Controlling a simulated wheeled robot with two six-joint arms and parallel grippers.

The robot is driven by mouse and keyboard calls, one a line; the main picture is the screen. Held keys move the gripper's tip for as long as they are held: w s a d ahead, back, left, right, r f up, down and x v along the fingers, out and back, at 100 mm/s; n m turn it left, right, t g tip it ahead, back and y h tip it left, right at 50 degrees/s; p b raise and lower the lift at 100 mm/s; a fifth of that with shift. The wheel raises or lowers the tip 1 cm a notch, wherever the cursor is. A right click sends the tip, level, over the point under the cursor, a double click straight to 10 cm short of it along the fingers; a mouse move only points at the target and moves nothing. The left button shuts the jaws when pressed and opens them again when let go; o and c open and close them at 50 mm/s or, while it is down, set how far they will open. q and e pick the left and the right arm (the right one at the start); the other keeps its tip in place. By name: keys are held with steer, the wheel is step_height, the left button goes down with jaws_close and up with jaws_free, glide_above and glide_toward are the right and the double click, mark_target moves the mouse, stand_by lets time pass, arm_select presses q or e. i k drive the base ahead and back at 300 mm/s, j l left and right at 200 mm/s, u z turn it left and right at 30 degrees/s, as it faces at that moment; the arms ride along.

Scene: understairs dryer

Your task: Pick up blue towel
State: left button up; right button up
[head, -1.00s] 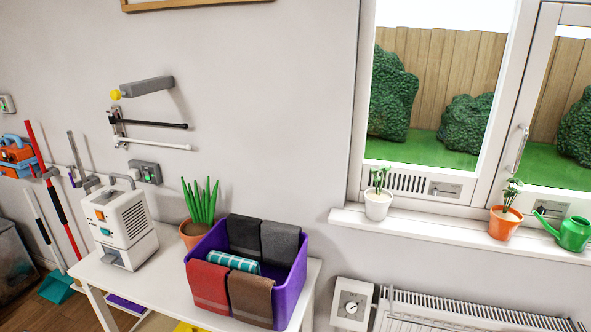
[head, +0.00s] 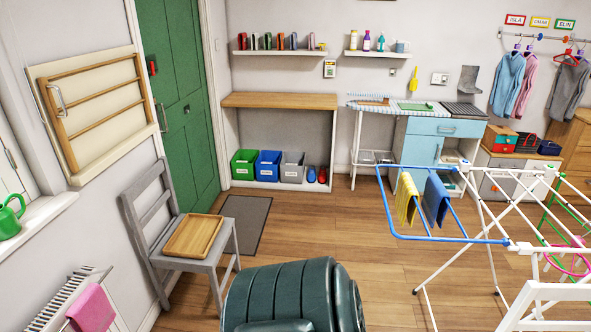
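A blue towel (head: 435,200) hangs over the blue-railed end of a white drying rack (head: 478,190) on the right side of the head view. It hangs just right of a yellow towel (head: 407,200) on the same rack, and the two are close together. Nothing of mine is seen near the blue towel. Neither of my grippers is in view.
A dark green rounded, padded object (head: 290,295) fills the bottom centre. A grey chair (head: 170,262) with a wooden tray (head: 194,236) stands at left. A shelf unit (head: 280,102) stands at the back. Wooden floor (head: 330,225) lies open in the middle.

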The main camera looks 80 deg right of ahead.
mark_target(435, 208)
steer(key=z, duration=3.8)
steer(key=i+j+z, duration=0.15)
steer(key=z, duration=0.3)
steer(key=i+j+z, duration=0.15)
steer(key=z, duration=0.25)
steer(key=j, duration=0.1)
